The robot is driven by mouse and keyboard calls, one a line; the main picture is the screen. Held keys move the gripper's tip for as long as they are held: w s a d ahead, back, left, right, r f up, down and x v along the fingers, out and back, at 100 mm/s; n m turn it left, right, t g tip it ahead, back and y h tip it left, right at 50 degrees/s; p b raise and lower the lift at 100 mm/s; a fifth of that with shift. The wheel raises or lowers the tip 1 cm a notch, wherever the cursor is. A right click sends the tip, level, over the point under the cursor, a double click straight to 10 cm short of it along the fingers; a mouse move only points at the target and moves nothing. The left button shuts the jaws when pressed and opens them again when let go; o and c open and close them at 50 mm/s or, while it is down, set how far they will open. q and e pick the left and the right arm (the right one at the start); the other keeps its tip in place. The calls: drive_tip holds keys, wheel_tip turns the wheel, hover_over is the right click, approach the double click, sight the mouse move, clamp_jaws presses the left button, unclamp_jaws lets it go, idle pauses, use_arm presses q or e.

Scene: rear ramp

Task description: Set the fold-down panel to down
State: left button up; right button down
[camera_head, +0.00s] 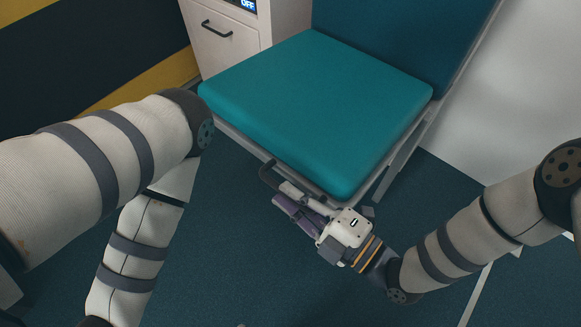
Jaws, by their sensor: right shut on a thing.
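The fold-down panel (318,105) is a teal padded seat in the middle of the head view. It lies about level, in front of a darker teal backrest. A dark loop handle (267,173) sticks out below its front edge. My right gripper (282,193) reaches from the lower right to this handle and is shut on it, just below the seat's front edge. The fingers partly hide the handle. My left arm is at the left of the view, but its gripper is out of the picture.
A white cabinet (230,55) with a dark drawer handle stands behind the seat on the left. A seat support leg (402,160) shows on the right. A pale wall (520,85) closes the right side. Dark blue floor (235,265) lies clear in front.

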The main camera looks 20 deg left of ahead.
use_arm(q)
drive_tip(key=shift+b+x, duration=1.25)
drive_tip(key=shift+x, duration=0.15)
use_arm(e)
wheel_tip(320, 180, down, 6)
drive_tip(key=n, duration=0.1)
drive_tip(key=shift+s+f+n, duration=0.25)
drive_tip(key=shift+n, duration=0.15)
use_arm(q)
drive_tip(key=shift+w+f, duration=0.15)
use_arm(e)
drive_tip(key=c, duration=1.7)
unclamp_jaws()
drive_tip(key=shift+w+f, duration=0.1)
use_arm(q)
drive_tip(key=shift+a, duration=0.1)
use_arm(e)
drive_tip(key=shift+o, duration=0.2)
drive_tip(key=v, duration=1.2)
